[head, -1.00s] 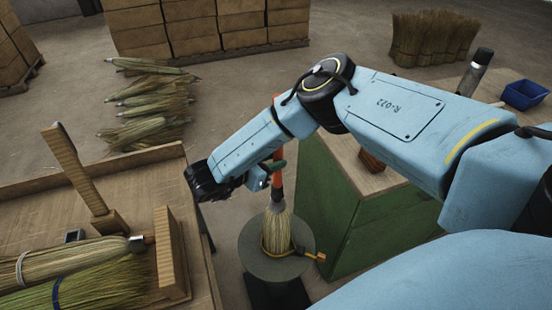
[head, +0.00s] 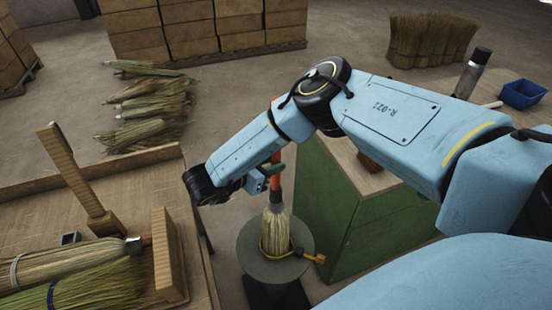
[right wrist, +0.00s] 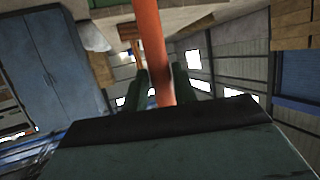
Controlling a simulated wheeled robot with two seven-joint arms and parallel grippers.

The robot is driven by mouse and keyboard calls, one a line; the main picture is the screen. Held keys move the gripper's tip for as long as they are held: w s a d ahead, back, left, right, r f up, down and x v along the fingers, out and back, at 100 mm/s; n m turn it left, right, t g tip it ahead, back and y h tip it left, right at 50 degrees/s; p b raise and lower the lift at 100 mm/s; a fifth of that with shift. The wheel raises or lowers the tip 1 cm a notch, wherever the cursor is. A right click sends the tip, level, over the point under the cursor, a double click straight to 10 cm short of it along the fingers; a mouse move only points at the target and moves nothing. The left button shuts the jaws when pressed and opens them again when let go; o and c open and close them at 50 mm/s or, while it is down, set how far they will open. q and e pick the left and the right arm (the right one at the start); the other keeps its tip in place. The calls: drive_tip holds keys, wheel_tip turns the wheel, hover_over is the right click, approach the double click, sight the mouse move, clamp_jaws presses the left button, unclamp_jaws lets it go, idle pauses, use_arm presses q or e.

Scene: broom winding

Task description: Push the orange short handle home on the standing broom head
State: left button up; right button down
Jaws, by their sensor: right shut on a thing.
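The orange short handle (head: 275,190) stands nearly upright above the broom head (head: 276,232), its lower end at the top of the head. Whether it is fully seated I cannot tell. The straw head stands on a round grey stand (head: 251,256), with a strap around it. My right gripper (head: 274,168) is shut on the handle above the head, and my forearm covers part of the handle. In the right wrist view the orange handle (right wrist: 152,45) runs between the two dark green fingers (right wrist: 160,88). My left gripper is not in view.
A wooden tray table (head: 130,172) with straw bundles (head: 85,270) and a wooden post is at left. A green cabinet (head: 335,225) stands close right of the stand. A blue bin (head: 523,94) is at far right. Corn-like bundles (head: 150,105) lie on the floor behind.

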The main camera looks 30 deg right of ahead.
drive_tip(key=shift+s+f, duration=0.1)
drive_tip(key=shift+f, duration=0.1)
drive_tip(key=c, duration=1)
unclamp_jaws()
drive_tip(key=shift+c, duration=0.2)
drive_tip(key=b+v, duration=0.1)
drive_tip(key=v, duration=1.2)
drive_tip(key=shift+a, duration=0.15)
